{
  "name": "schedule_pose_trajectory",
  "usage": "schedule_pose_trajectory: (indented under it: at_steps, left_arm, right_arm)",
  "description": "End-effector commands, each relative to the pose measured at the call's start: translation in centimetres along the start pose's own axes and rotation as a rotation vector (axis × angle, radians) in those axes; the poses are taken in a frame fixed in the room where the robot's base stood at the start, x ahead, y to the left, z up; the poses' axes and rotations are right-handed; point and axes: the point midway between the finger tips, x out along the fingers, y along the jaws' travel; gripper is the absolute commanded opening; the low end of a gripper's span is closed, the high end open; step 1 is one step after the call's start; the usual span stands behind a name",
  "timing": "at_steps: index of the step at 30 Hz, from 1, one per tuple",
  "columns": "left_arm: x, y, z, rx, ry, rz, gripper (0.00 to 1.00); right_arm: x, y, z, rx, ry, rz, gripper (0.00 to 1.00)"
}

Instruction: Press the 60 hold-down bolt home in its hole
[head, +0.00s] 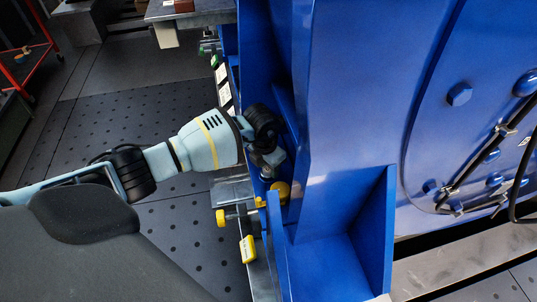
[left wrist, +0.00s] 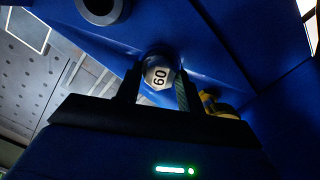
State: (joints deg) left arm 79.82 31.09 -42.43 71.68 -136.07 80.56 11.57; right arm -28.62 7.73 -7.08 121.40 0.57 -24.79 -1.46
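The 60 hold-down bolt (left wrist: 158,76) shows in the left wrist view as a pale hex head marked 60, against the blue motor foot (left wrist: 215,35). My left gripper (left wrist: 158,88) has one finger on each side of the head, and both fingers appear to touch it. In the head view my left gripper (head: 268,160) reaches in from the left, low beside the blue motor frame (head: 340,120). The bolt's shank and its hole are hidden, so I cannot tell how deep it sits. My right gripper is in neither view.
A grey ring with a dark centre (left wrist: 101,8) is at the upper left of the wrist view. A blue upright web (head: 375,225) stands to the right.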

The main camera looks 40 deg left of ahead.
Motion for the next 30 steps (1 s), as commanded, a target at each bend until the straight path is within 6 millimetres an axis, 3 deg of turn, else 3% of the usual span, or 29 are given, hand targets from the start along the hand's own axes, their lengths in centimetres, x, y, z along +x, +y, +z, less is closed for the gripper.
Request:
schedule_pose_trajectory:
  at_steps: [4,14,24,30]
  left_arm:
    - [-0.1,0.0,0.0,0.0,-0.001,0.0,0.56]
    - [-0.5,0.0,0.0,0.0,0.0,0.0,0.56]
    - [-5.7,0.1,0.1,0.001,-0.003,0.001,0.56]
    - [-7.6,0.1,0.0,0.0,-0.001,0.001,0.56]
  right_arm:
    - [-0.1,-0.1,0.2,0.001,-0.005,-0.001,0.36]
    - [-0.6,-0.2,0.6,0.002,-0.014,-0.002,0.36]
    - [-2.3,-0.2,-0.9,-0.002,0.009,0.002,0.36]
    - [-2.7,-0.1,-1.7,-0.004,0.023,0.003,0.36]
